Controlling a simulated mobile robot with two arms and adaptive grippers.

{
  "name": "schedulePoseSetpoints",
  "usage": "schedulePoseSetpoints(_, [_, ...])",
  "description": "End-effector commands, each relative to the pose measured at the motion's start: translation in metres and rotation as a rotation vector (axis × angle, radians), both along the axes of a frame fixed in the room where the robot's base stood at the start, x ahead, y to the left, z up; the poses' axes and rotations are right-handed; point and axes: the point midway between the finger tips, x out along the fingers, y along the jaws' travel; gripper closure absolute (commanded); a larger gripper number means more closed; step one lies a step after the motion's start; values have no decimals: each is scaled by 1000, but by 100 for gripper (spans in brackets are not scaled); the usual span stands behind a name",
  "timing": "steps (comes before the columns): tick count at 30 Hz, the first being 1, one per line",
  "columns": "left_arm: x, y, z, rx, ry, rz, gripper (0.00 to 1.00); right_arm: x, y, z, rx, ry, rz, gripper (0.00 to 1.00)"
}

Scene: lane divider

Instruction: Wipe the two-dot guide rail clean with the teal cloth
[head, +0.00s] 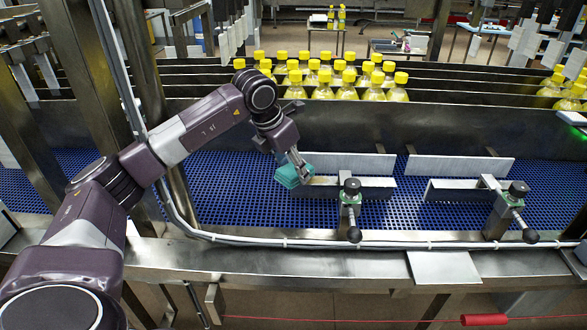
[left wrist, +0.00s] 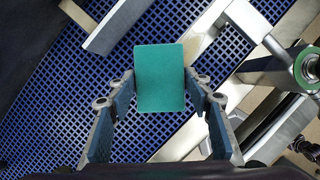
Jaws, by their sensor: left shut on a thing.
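My left gripper (head: 297,166) is shut on the teal cloth (head: 290,176), a folded block that shows between both fingers in the left wrist view (left wrist: 160,80). The cloth is at the left end of the near-left guide rail (head: 372,188), a pale-topped bar on a green-and-black clamp. In the left wrist view the cloth overlaps a pale rail strip (left wrist: 206,28); whether they touch is unclear. A tan patch shows on the rail just right of the cloth. A second near rail (head: 452,190) is at the right. I cannot make out dots on any rail. My right gripper is out of view.
Two pale rails stand behind, at left (head: 350,163) and right (head: 462,166), over the blue mesh belt (head: 230,190). Clamps with black knobs (head: 354,234) stick out toward me. Yellow-capped bottles (head: 346,88) stand beyond the metal wall. A steel post is at the left.

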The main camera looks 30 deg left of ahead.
Motion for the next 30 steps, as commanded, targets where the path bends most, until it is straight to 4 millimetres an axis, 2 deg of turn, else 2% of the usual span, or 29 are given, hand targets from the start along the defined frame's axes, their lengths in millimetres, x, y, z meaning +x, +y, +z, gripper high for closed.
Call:
schedulePoseSetpoints(3, [1,0,16,0,-2,0,84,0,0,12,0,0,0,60])
schedulePoseSetpoints(15, [0,0,54,0,-1,0,84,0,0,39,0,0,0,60])
schedulePoseSetpoints(26, [0,0,56,0,-1,0,84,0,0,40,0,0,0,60])
schedulePoseSetpoints(30, [1,0,64,0,-2,0,84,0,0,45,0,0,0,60])
